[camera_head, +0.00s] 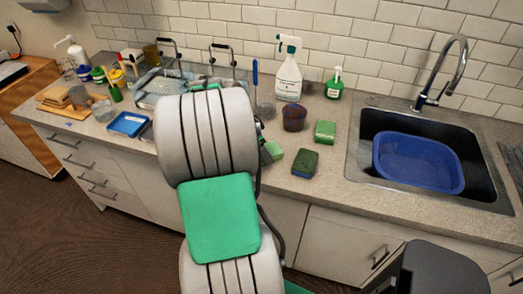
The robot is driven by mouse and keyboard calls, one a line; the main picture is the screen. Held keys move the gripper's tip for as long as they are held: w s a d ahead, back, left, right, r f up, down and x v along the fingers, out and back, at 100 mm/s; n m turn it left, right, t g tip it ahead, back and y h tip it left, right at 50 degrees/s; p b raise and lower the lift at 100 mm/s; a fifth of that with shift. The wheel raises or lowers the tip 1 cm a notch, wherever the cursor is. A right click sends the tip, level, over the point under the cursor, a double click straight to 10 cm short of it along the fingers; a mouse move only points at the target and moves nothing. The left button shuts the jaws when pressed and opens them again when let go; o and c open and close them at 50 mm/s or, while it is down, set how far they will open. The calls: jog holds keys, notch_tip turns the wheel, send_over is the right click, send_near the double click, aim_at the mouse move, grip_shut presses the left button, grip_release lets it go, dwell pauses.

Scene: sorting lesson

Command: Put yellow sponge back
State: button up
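No plainly yellow sponge stands out. A green sponge (325,132) lies on the counter left of the sink. A darker green sponge with a bluish side (305,163) lies in front of it. A pale green block (274,150), perhaps a sponge, lies beside my arm and is partly hidden by it. Tan blocks (56,97) that may be sponges or wood sit on a board at the far left. My white and green arm fills the middle of the view and hides part of the counter. My gripper is not visible, so I cannot tell what it holds.
A blue basin (418,162) sits in the black sink (372,122) under a tall faucet (443,75). A dark red cup (294,117), spray bottle (289,72) and green soap bottle (334,85) stand by the wall. A blue tray (127,124) and dish rack (160,88) are at left.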

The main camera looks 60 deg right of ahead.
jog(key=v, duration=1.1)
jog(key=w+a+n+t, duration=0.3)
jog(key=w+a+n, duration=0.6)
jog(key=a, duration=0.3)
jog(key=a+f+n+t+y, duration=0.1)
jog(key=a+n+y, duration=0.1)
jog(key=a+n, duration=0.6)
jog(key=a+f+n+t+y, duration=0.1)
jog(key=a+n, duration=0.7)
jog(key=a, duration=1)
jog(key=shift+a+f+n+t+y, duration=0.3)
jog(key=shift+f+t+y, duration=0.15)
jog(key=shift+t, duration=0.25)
